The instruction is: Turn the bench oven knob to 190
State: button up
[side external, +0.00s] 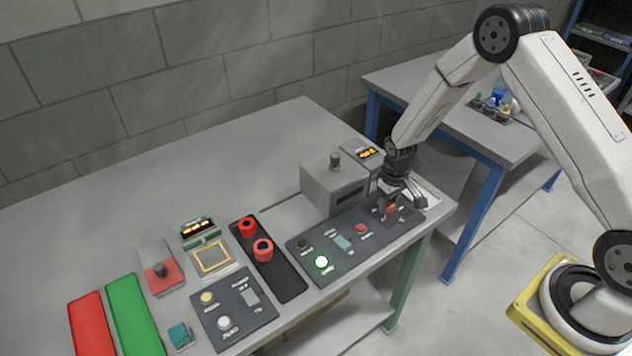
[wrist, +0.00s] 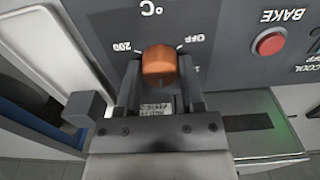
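The bench oven's orange knob (wrist: 160,65) sits on the dark control panel in the wrist view, with upside-down markings OFF, 200 and °C around it. I cannot make out which mark it points to. It also shows as a small orange spot in the side external view (side external: 391,210). My gripper (wrist: 160,80) has one finger on each side of the knob, with narrow gaps seeming to show between fingers and knob. In the side external view my gripper (side external: 391,203) points down at the panel's right end.
A red BAKE button (wrist: 270,41) is beside the knob. A lit green-white button (side external: 321,262) is at the panel's front left. Red knobs (side external: 263,249), another panel (side external: 234,308) and green and red plates (side external: 135,315) lie further left. The bench's back left is clear.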

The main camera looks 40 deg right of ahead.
grip_shut()
jog(key=shift+m, duration=0.4)
jog(key=m, duration=1.1)
dwell(0.4)
jog(key=o, duration=1.1)
grip_release()
jog(key=shift+c, duration=0.2)
